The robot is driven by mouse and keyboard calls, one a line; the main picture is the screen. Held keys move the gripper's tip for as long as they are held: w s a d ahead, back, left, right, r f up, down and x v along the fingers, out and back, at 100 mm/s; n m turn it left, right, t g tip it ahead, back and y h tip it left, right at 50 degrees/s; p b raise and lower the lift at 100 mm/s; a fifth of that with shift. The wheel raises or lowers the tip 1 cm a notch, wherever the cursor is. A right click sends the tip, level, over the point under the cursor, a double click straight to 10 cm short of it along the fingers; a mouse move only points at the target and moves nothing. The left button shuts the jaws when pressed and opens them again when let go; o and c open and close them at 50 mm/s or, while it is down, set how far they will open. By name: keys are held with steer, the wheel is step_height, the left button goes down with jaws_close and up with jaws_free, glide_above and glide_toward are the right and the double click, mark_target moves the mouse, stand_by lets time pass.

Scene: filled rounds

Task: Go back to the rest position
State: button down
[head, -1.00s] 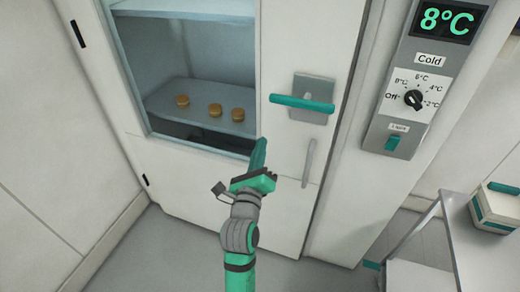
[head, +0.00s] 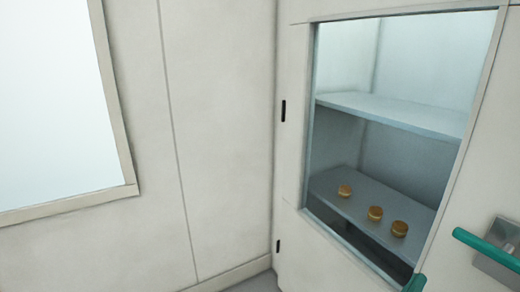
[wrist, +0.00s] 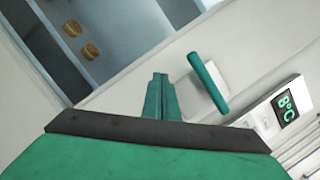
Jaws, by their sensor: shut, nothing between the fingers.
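My gripper (wrist: 160,98) shows in the wrist view with its two green fingers together and nothing between them. It points toward the white cold cabinet (head: 290,160), with the cabinet's green door handle (wrist: 207,82) just to the right of the fingertips. In the head view only a small green tip of my gripper (head: 416,283) shows at the bottom edge, below the glass. The rest of my arm is out of the head view. The green handle (head: 487,248) is at the lower right there. I cannot tell the exact gap between fingers and door.
Three round golden items (head: 374,213) sit on the lower shelf (head: 328,186) behind the cabinet window. The upper shelf (head: 400,112) is bare. A pale wall with a window (head: 55,100) is at the left. An 8°C display (wrist: 286,109) is at the right.

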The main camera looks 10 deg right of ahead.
steer(key=s+a+f+n+t+y, duration=0.25)
steer(key=a+f+n+y, duration=0.4)
steer(key=a+n, duration=0.5)
steer(key=s+a+f+n+t+y, duration=0.2)
steer(key=a+f+n+t+y, duration=0.25)
steer(key=a+f+n, duration=0.7)
steer(key=s+a+f+n+g+y, duration=0.1)
steer(key=s+a+f+n+y, duration=0.1)
steer(key=s+a+n, duration=0.5)
steer(key=s+a+f+n+g+y, duration=0.1)
steer(key=s+a+f+n+y, duration=0.2)
steer(key=s+a+n, duration=0.4)
steer(key=s+a+y, duration=0.1)
steer(key=s+a, duration=0.4)
steer(key=s, duration=0.2)
steer(key=shift+s+n+g, duration=0.25)
steer(key=shift+n+g, duration=0.05)
